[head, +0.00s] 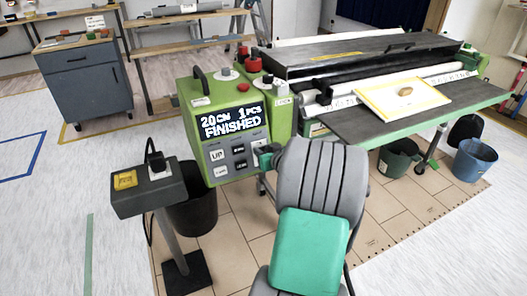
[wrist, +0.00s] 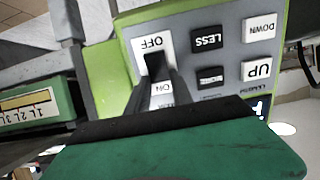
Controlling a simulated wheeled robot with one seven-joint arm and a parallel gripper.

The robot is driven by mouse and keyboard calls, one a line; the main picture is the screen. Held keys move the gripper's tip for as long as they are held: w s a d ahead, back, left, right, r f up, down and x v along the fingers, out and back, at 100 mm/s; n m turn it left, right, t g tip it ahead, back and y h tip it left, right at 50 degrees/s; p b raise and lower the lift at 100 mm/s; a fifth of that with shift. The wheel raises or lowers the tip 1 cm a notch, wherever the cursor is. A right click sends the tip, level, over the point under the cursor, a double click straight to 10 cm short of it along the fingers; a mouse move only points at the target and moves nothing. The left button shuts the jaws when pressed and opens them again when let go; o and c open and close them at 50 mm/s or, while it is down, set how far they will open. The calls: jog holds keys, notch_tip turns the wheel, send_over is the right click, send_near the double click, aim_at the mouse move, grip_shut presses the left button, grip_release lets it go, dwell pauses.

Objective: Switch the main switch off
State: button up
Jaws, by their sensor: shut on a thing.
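The green control box (head: 240,110) of the paster carries a grey front panel. The main switch (wrist: 155,66), a dark lever, sits on that panel between a white OFF label (wrist: 152,42) and an ON label (wrist: 164,88), both upside down in the wrist view. My gripper (wrist: 160,92) is shut on the switch lever, its narrow fingers reaching up to it from below in that view. In the head view my gripper (head: 268,155) is at the panel's right edge, and my arm hides part of the area. The exact lever position is hard to tell.
UP (wrist: 257,69), DOWN (wrist: 260,27), LESS (wrist: 207,39) and another black button sit beside the switch. The display (head: 226,120) reads "20CM 1PCS FINISHED". A grey post with a yellow-topped box (head: 126,180) and a black bin (head: 192,205) stand left.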

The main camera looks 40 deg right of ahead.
grip_shut()
jog(key=shift+s+a+f+t+h+b, duration=0.15)
jog(key=shift+t+b, duration=0.65)
jog(key=shift+b, duration=2.25)
jog(key=shift+s+d+f+t+h+b, duration=0.2)
jog(key=shift+t+b, duration=0.6)
jog(key=shift+b, duration=2.2)
jog(key=o, duration=1)
grip_release()
jog(key=shift+o, duration=0.2)
